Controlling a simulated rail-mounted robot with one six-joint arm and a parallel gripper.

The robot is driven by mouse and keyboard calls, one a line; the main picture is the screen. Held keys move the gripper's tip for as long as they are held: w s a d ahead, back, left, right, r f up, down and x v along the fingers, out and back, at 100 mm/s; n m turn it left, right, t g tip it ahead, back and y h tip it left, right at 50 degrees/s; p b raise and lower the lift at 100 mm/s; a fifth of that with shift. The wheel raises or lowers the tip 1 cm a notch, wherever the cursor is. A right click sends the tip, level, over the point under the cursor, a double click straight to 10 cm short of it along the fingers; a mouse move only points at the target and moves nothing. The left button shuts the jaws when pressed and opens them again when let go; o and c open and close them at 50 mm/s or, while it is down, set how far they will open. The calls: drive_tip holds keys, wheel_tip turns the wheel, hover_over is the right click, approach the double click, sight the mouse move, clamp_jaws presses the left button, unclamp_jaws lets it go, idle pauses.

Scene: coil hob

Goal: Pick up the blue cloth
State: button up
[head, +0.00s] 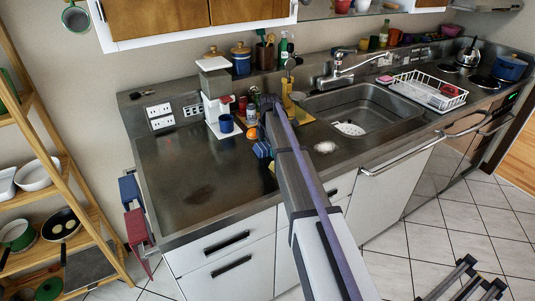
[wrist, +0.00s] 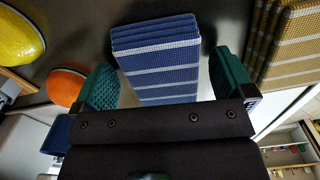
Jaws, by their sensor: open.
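The blue cloth (wrist: 155,62) is folded in a stack with white stripes. In the wrist view it lies between the two green fingers of my gripper (wrist: 165,84). The gripper is open, with a gap showing between the cloth and each finger near the tips. The cloth's near end is hidden behind the dark gripper body. In the head view a blue patch that looks like the cloth (head: 262,149) shows on the counter just left of my arm. My arm hides most of the gripper there.
A yellow striped cloth (wrist: 285,45) lies to the right in the wrist view. An orange bowl (wrist: 66,87) and a yellow bowl (wrist: 20,38) are at left. A blue mug (head: 226,124) stands nearby. The counter's left part (head: 180,185) is clear; the sink (head: 355,108) is to the right.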

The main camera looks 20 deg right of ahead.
drive_tip(key=shift+r, duration=0.1)
drive_tip(key=c, duration=1)
drive_tip(key=shift+r, duration=0.1)
wheel_tip(320, 180, up, 10)
drive_tip(key=p, duration=1)
